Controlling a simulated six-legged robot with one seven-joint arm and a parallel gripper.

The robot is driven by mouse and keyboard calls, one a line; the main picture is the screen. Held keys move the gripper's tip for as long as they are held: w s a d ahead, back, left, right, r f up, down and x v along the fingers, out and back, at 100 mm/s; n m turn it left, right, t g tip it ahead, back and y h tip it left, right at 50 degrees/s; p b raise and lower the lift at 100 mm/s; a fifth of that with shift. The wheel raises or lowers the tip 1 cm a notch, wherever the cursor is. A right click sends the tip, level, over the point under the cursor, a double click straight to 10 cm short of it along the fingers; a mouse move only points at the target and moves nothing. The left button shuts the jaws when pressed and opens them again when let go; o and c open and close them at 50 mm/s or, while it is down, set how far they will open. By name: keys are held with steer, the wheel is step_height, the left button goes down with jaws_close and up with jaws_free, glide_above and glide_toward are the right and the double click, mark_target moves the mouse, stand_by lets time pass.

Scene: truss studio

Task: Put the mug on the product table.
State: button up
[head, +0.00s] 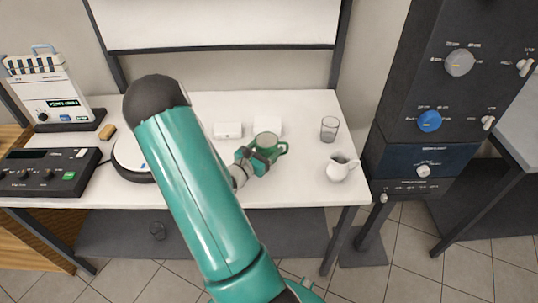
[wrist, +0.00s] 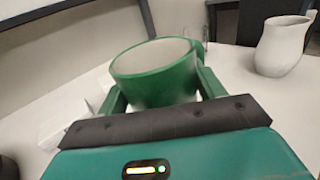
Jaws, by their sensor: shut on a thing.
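A green mug (head: 267,142) with a pale inside is at my gripper (head: 258,160) over the white table (head: 295,185). In the wrist view the mug (wrist: 155,72) sits between the two green fingers of my gripper (wrist: 158,98), tilted in the picture, and the gripper is shut on it. Its handle points right in the head view. I cannot tell whether the mug's bottom touches the table. My own arm hides part of the table's middle.
A clear glass (head: 329,129) and a white pitcher (head: 341,167) stand right of the mug. White boxes (head: 228,130) lie behind and left. A round white device (head: 130,158) and a dark control panel (head: 45,172) are at left. A dark equipment rack (head: 425,110) stands right.

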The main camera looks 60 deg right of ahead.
steer(key=shift+s+d+f, duration=0.1)
steer(key=shift+d+f, duration=0.35)
steer(key=shift+f, duration=0.05)
steer(key=shift+d+f, duration=0.15)
steer(key=shift+f, duration=1.5)
steer(key=shift+f, duration=0.1)
steer(key=o, duration=1.2)
steer(key=shift+c, duration=0.2)
steer(key=shift+a, duration=0.25)
steer(key=v, duration=1.1)
steer(key=shift+a, duration=0.25)
